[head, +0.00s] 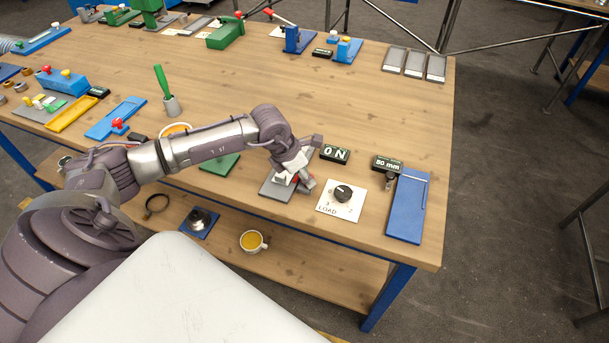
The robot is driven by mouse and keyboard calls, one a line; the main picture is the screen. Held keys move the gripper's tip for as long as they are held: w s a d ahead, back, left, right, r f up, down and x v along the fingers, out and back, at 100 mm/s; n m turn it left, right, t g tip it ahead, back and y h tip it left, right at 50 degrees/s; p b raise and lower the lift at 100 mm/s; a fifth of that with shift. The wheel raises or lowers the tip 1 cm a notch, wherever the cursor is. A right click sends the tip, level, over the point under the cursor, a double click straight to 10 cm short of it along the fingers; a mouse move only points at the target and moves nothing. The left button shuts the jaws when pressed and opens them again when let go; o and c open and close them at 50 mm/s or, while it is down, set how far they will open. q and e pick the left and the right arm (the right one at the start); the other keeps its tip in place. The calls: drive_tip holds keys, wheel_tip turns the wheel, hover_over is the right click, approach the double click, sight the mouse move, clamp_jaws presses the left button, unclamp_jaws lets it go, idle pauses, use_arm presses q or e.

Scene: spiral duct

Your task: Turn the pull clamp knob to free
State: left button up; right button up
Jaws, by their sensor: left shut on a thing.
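My left gripper (301,179) reaches in from the left over the front right of the workbench. It is shut on a small red part, of which only a sliver shows between the fingers. The red part sits above a grey base plate (272,189) on the bench, and I take this fixture to be the pull clamp. The gripper and wrist hide most of the fixture, so the knob's pointing cannot be seen. My right gripper is not in view.
Right of the gripper, a white LOAD card (330,209) carries a black dial (343,192). An ON display (335,153), a 50 mm display (387,164) and a blue plate (407,210) are nearby. A cup (252,241) stands on the lower shelf.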

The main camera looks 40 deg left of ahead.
use_arm(q)
drive_tip(key=n, duration=0.1)
drive_tip(key=n+y+b, duration=0.1)
drive_tip(key=n, duration=0.1)
drive_tip(key=shift+d+f+t+b, duration=0.15)
drive_tip(key=shift+t+b, duration=0.15)
drive_tip(key=n+y+b, duration=0.1)
drive_tip(key=n+b, duration=0.2)
drive_tip(key=n, duration=0.1)
drive_tip(key=shift+d+y, duration=0.1)
drive_tip(key=shift+y, duration=0.3)
drive_tip(key=n+y+b, duration=0.1)
drive_tip(key=n+b, duration=0.1)
drive_tip(key=n, duration=0.1)
drive_tip(key=shift+d+n+b, duration=0.1)
drive_tip(key=shift+n+b, duration=0.2)
drive_tip(key=shift+n, duration=0.1)
drive_tip(key=shift+n+y+b, duration=0.5)
drive_tip(key=shift+n+b, duration=0.05)
drive_tip(key=shift+n, duration=0.45)
drive_tip(key=shift+g, duration=0.4)
drive_tip(key=o, duration=1.1)
drive_tip(key=shift+o, duration=0.2)
drive_tip(key=shift+r, duration=0.2)
